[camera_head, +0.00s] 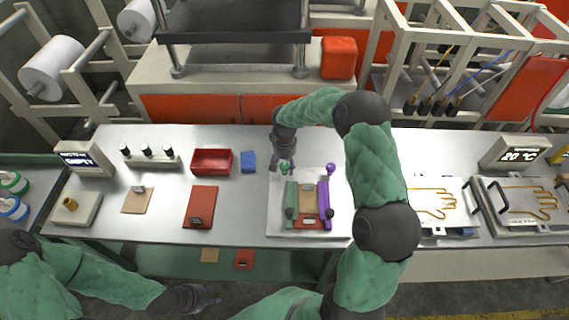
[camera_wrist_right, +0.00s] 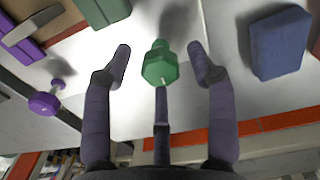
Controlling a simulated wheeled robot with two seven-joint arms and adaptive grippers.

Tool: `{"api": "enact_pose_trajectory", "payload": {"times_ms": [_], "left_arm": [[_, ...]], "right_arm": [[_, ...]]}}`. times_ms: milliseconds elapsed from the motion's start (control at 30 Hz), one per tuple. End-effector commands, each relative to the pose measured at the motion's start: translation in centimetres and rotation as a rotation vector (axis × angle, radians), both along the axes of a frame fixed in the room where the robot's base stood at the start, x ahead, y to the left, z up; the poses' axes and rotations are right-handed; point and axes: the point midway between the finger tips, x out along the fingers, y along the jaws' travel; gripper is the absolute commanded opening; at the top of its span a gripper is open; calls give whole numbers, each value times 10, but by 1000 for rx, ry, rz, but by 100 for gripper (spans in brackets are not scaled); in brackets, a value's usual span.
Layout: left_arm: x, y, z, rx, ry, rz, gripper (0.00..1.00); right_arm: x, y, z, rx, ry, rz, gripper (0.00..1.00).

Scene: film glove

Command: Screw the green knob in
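The green knob (camera_wrist_right: 158,66) lies between the two open fingers of my right gripper (camera_wrist_right: 160,60) in the right wrist view, with a visible gap on each side.
A blue block (camera_head: 248,162) and a red tray (camera_head: 211,161) are left of the green knob; the blue block also shows in the right wrist view (camera_wrist_right: 279,42). A red board (camera_head: 200,207) lies nearer. Framed hand shapes (camera_head: 432,204) are at the right.

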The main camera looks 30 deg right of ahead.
Motion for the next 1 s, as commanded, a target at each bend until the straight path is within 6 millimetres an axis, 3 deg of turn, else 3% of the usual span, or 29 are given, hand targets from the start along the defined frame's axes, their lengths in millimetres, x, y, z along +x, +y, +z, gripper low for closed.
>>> {"api": "enact_pose_trajectory", "payload": {"times_ms": [367, 800, 1000], "left_arm": [[0, 0, 0, 0, 0, 0, 40], [0, 0, 0, 0, 0, 0, 40], [0, 0, 0, 0, 0, 0, 40]], "right_arm": [[1, -1, 6, -1, -3, 1, 60], [2, 0, 84, -2, -5, 0, 60], [1, 0, 110, -1, -2, 1, 60]]}}
